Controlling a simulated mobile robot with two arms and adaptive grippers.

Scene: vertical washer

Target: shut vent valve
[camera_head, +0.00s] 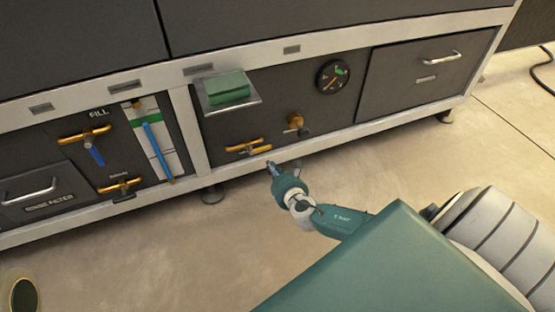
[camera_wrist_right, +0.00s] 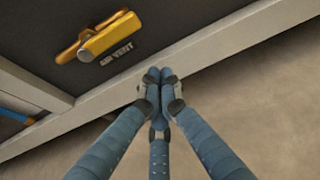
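The vent valve (camera_head: 248,147) is a brass pipe with a yellow lever handle, low on the middle dark panel. In the right wrist view, the valve's yellow handle (camera_wrist_right: 108,36) lies roughly along the pipe, above a label with the word VENT. My right gripper (camera_head: 284,172) is in front of the cabinet's lower edge, to the right of and below the valve. In the right wrist view, the right gripper (camera_wrist_right: 159,76) has its fingertips together, with nothing between them, apart from the handle. My left gripper is not in view.
A pale frame rail (camera_head: 330,145) runs below the panel. Another brass valve (camera_head: 297,122), a round gauge (camera_head: 332,77) and a tray (camera_head: 226,105) with a green block sit nearby. A blue-handled fill valve (camera_head: 95,150) is at the left. Open floor lies in front.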

